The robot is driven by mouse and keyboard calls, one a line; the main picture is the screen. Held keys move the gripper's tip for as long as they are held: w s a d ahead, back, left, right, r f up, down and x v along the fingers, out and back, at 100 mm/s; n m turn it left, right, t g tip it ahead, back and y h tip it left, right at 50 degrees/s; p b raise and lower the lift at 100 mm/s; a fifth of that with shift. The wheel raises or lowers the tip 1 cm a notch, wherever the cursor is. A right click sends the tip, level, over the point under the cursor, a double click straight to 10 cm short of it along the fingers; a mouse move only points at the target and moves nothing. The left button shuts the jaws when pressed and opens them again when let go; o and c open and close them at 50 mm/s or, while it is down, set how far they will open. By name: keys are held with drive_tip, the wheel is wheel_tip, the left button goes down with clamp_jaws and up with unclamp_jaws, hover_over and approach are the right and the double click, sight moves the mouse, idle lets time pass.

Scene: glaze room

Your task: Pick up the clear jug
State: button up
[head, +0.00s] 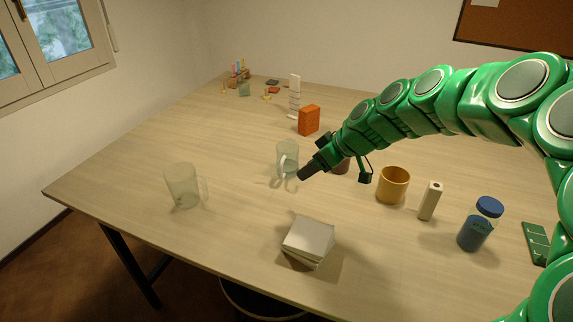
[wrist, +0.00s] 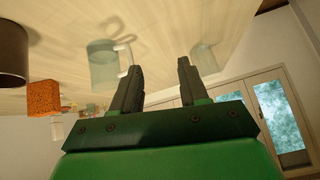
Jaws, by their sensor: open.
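Two see-through jugs with handles stand on the table in the head view. One, slightly greenish, is the middle jug (head: 288,155), close beside my gripper (head: 304,174); the other, the left jug (head: 181,187), stands apart near the table's left front. I cannot tell which one the task means. In the wrist view, the greenish jug (wrist: 102,66) is left of my gripper (wrist: 161,65), its pale handle close to the left finger. The other jug (wrist: 207,58) is beyond the right finger. My fingers are apart with nothing between them.
On the table (head: 150,145) are a stack of pale boxes (head: 309,238) in front, an orange block (head: 308,120) behind, and a tan mug (head: 393,185), a pale upright block (head: 430,200) and a blue-capped jar (head: 480,223) to the right. A dark cup (wrist: 12,52) is partly hidden behind my arm.

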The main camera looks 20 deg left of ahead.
drive_tip(key=n+y, duration=0.1)
drive_tip(key=n, duration=0.1)
approach(281, 169)
wheel_tip(281, 169, down, 4)
drive_tip(key=shift+w+a+f+t, duration=0.25)
drive_tip(key=shift+a+f, duration=0.3)
drive_tip(key=shift+a, duration=0.15)
drive_tip(key=shift+w+a+f+t, duration=0.15)
drive_tip(key=shift+w+a+f, duration=0.1)
drive_tip(key=shift+a+f, duration=0.45)
drive_tip(key=a, duration=0.1)
drive_tip(key=a+f, duration=0.1)
drive_tip(key=a, duration=0.2)
drive_tip(key=shift+f, duration=0.3)
drive_tip(key=shift+a+f, duration=0.35)
clamp_jaws()
